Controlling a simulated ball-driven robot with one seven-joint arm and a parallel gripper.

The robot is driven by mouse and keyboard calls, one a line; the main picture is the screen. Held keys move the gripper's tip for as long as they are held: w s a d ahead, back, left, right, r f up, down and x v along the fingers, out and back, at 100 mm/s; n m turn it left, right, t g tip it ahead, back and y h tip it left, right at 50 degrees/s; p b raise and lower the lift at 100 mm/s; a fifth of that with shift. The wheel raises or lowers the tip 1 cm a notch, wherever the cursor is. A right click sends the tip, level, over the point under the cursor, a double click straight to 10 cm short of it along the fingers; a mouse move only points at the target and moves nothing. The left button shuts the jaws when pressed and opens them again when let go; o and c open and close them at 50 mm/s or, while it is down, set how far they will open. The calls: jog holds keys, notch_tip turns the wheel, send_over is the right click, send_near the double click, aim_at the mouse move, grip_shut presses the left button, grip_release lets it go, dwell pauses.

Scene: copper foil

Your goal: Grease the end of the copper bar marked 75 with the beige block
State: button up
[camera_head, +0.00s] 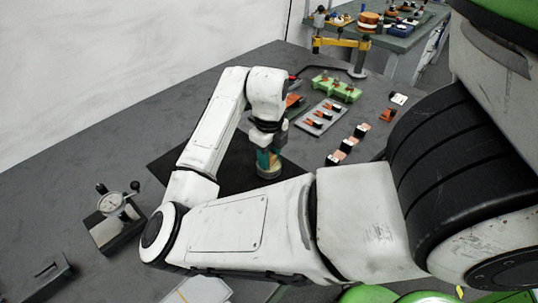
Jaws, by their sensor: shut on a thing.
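My gripper (268,145) points down over the dark mat (237,167) in the middle of the table. It is shut on a small teal-and-beige piece (268,170), partly covered by my arm; I cannot tell whether this is the beige block or whether it touches the mat. Copper-coloured pieces with black parts lie in a grey tray (309,128) to the right. More copper and black pieces (347,146) lie in a row nearer me. No marking 75 is readable, so I cannot tell which bar it is.
A green holder (336,88) stands behind the tray, near a yellow-armed stand (341,43). A small metal device with knobs (117,217) stands at left. The table's far left is clear. A second table (404,42) with items stands behind.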

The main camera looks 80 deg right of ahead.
jog(key=shift+r+p, duration=2.75)
jog(key=shift+r, duration=0.75)
